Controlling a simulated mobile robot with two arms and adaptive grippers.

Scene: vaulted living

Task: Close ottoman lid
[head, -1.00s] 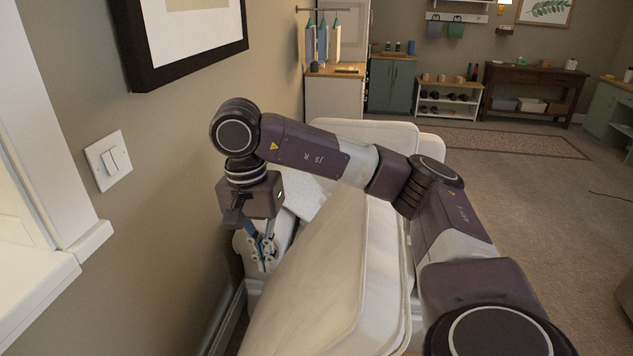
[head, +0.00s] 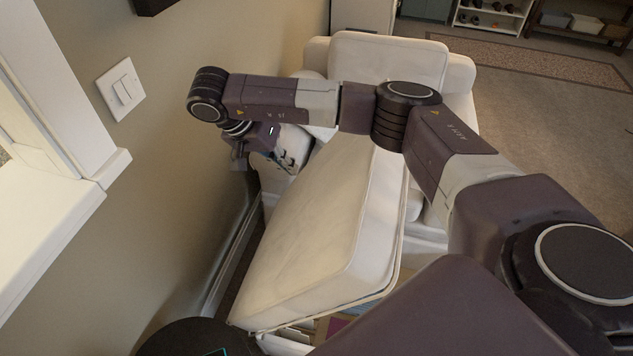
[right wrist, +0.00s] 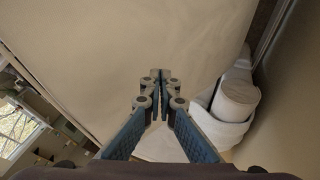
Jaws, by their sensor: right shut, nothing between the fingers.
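The ottoman lid (head: 310,230) is a thick cream cushion, tilted up and open in the head view. It also fills much of the right wrist view (right wrist: 150,50). Below its near edge the ottoman's open inside (head: 338,325) shows, with some coloured things in it. My right arm reaches across above the lid. My right gripper (head: 283,163) is shut and empty, pointing down on the wall side by the lid's far end. Its fingers show in the right wrist view (right wrist: 160,78), close to the cream surface; contact cannot be told. My left gripper is out of view.
A cream sofa (head: 388,60) stands just beyond the ottoman. The wall (head: 200,160) with its skirting runs close along the left, leaving a narrow gap. A white ledge (head: 60,225) juts out at the left. Open carpet (head: 560,130) lies to the right.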

